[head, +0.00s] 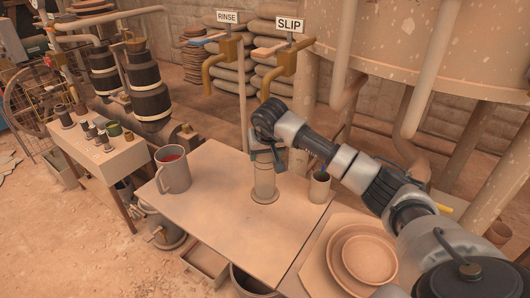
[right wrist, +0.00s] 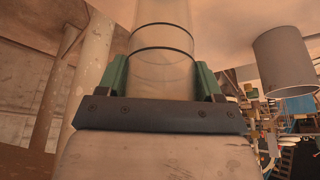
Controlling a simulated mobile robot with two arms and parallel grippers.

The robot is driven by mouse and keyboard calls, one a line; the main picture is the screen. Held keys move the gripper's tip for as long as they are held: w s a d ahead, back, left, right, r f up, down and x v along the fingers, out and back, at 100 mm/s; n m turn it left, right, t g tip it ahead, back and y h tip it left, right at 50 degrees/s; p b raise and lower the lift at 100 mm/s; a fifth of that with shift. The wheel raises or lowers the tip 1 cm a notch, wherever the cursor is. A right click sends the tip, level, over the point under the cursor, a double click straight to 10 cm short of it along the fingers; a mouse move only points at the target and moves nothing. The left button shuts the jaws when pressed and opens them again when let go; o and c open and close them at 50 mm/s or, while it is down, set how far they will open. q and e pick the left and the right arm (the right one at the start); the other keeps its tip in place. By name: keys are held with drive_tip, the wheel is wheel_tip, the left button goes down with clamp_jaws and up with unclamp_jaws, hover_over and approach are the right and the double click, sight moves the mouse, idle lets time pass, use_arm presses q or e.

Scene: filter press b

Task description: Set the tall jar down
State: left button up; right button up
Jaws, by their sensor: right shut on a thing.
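The tall jar (head: 264,183) is a slim, see-through cylinder. It is upright over the middle of the table (head: 222,222), with its round foot at or very near the table top. I cannot tell for sure whether it touches. My right gripper (head: 267,154) is shut around the jar's upper part, which it partly hides in the head view. In the right wrist view the green fingers (right wrist: 162,82) are on both sides of the clear jar (right wrist: 163,45), which has dark rings. My left gripper is not in view.
A grey mug (head: 174,175) with red contents stands left of the jar. A small cup (head: 319,188) stands close to its right. Plates (head: 363,254) lie at the lower right. The table's front part is clear. RINSE and SLIP taps (head: 276,66) hang behind.

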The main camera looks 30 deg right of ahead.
drive_tip(key=o, duration=1.3)
drive_tip(key=shift+f, duration=0.1)
drive_tip(key=shift+c, duration=0.2)
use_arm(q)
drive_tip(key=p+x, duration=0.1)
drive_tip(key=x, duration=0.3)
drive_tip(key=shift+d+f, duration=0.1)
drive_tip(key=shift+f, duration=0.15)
use_arm(e)
drive_tip(key=s+a+r, duration=0.1)
drive_tip(key=s+a, duration=0.1)
drive_tip(key=s, duration=0.4)
drive_tip(key=s+a+r, duration=0.2)
drive_tip(key=s+a, duration=0.1)
drive_tip(key=s, duration=0.3)
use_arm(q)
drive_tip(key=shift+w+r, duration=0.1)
use_arm(e)
drive_tip(key=shift+s, duration=0.1)
